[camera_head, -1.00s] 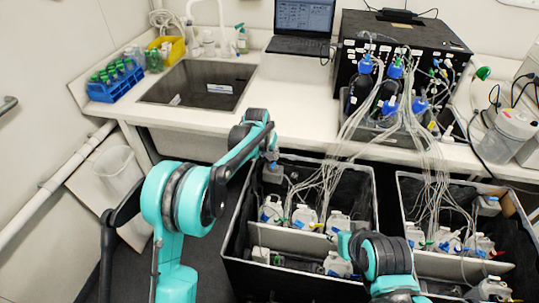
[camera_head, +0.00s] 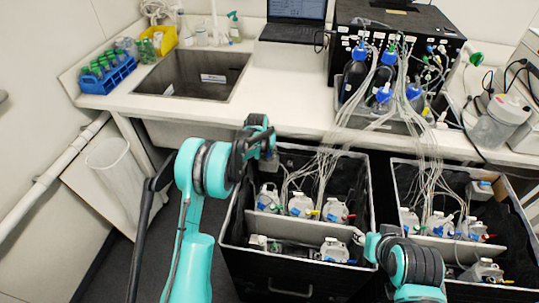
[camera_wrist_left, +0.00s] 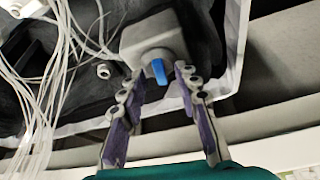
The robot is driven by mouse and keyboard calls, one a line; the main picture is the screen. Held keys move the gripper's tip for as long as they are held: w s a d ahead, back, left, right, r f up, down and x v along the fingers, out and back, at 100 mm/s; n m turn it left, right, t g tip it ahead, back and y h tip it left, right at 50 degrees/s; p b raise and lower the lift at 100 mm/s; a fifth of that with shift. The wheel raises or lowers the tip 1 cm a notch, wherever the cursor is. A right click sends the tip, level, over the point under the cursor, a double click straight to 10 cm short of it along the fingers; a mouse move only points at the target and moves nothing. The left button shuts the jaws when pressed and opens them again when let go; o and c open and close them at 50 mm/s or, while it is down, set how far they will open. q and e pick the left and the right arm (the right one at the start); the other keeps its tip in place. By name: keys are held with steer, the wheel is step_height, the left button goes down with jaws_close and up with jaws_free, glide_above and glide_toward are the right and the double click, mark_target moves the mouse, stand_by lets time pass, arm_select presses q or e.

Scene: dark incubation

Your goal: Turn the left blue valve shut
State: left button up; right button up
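The left blue valve (camera_wrist_left: 159,70) is a small blue handle on a round fitting of a grey box (camera_wrist_left: 150,38) in the left wrist view. My left gripper (camera_wrist_left: 157,84) is open, with one finger on each side of the handle and a gap showing on both sides. In the head view the grey box (camera_head: 268,164) sits at the back left corner of the left black case, and my left wrist is right over it, hiding the handle. My right arm (camera_head: 410,266) shows at the lower right, but its gripper cannot be made out.
The left case (camera_head: 290,258) holds several clear bottles with tubes, and a similar right case (camera_head: 440,258) stands beside it. Thin tubes (camera_wrist_left: 35,90) hang just left of my left gripper. The case's pale rim (camera_wrist_left: 237,40) runs close on the right. A white counter (camera_head: 290,95) lies behind.

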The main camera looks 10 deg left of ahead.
arm_select(q)
steer(key=shift+w+f, duration=0.2)
steer(key=shift+f, duration=0.3)
jaws_close()
steer(key=shift+m, duration=0.3)
steer(key=m+h, duration=0.1)
steer(key=m, duration=0.1)
steer(key=shift+a+m, duration=0.15)
steer(key=shift+m, duration=0.25)
steer(key=m+g+h, duration=0.1)
steer(key=m, duration=0.2)
steer(key=shift+w+m, duration=0.1)
steer(key=shift+m, duration=0.2)
steer(key=m+g, duration=0.1)
steer(key=m, duration=0.2)
steer(key=m+g+h, duration=0.1)
steer(key=m, duration=0.1)
steer(key=shift+w+a+m, duration=0.1)
steer(key=shift+m, duration=0.3)
